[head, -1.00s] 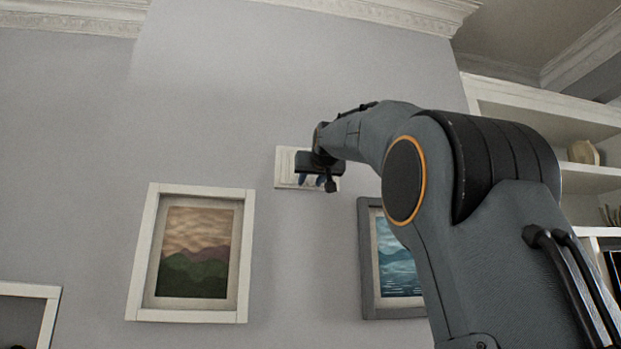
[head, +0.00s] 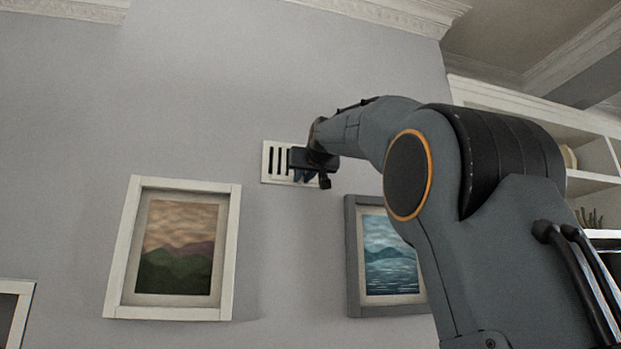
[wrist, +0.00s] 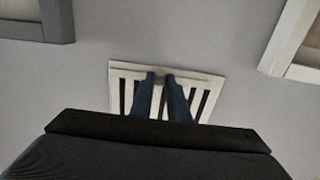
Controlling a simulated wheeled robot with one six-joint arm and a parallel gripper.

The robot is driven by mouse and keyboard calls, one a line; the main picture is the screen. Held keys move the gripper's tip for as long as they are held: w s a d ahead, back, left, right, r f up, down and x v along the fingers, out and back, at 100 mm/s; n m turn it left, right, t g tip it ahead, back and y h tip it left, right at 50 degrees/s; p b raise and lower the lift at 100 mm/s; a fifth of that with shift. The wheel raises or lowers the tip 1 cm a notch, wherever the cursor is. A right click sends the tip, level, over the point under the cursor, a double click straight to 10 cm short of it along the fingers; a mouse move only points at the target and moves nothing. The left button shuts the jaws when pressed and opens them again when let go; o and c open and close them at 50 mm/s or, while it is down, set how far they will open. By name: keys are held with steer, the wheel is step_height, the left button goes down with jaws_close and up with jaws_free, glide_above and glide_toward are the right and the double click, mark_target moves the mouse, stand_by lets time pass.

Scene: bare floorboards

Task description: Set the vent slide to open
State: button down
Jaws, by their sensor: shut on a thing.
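The vent (head: 268,160) is a white slotted plate on the grey wall, between and above two framed pictures. Dark slots show at its left part in the head view; my gripper hides its right part. In the wrist view the vent (wrist: 122,72) shows dark slots on both sides of my fingers. My gripper (wrist: 161,76) has its two blue fingers close together at the plate, shut on a small grey knob of the vent slide (wrist: 160,75), which is mostly hidden between the fingertips. In the head view my gripper (head: 308,178) is in front of the vent.
A white-framed mountain picture (head: 234,255) hangs below left of the vent. A grey-framed sea picture (head: 352,258) hangs below right, near my arm. White shelves (head: 590,150) stand at the right. The wall around the vent is clear.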

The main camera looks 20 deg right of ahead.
steer(key=shift+d, duration=0.1)
steer(key=c, duration=1.9)
jaws_free()
steer(key=shift+c, duration=0.2)
steer(key=shift+o, duration=1.1)
steer(key=shift+d, duration=0.25)
steer(key=shift+a, duration=0.2)
steer(key=s+b, duration=0.4)
steer(key=s, duration=0.4)
steer(key=shift+a, duration=0.45)
steer(key=shift+w, duration=0.1)
